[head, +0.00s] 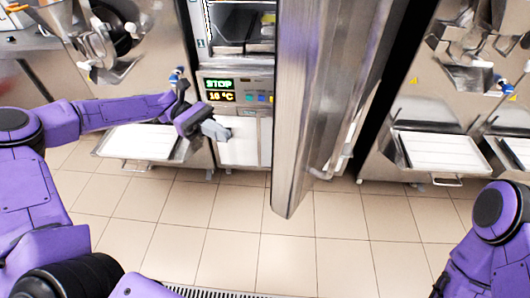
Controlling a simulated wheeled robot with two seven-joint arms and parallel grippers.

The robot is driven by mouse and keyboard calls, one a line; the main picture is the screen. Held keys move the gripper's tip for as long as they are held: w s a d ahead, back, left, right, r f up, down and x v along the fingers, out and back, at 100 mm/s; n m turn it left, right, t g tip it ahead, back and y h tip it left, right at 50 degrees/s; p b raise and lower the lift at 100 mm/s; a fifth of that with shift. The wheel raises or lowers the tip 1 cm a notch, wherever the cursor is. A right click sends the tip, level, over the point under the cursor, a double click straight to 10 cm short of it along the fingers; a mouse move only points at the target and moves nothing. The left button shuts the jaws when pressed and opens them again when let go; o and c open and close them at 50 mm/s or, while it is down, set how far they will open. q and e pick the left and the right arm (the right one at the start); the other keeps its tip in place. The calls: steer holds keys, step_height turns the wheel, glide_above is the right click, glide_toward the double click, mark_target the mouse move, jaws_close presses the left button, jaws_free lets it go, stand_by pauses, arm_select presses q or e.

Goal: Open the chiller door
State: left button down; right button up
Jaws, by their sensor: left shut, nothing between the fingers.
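The chiller door (302,110) is a tall stainless steel panel that stands swung out from the chiller toward me, with its lower corner over the floor. The chiller's control panel (237,90) shows "STOP" and "10 °C" in the opening left of the door. Shelves (238,22) show inside above the panel. My left gripper (222,131) is shut and empty in front of the chiller's lower front, left of the door and apart from it. My right arm shows at the lower right edge; its gripper is not in view.
A batch freezer with a white-lined tray (100,148) stands at the left. Another, with a similar tray (398,150), stands right of the door. The tiled floor (215,215) in front is clear, with a drain grate (205,293) near me.

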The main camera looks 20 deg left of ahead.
arm_select(q)
steer(key=p+x, duration=0.4)
steer(key=x, duration=0.9)
steer(key=shift+s+r+g+p, duration=0.25)
steer(key=shift+s+g+p, duration=0.05)
steer(key=shift+s, duration=0.05)
steer(key=shift+d, duration=0.25)
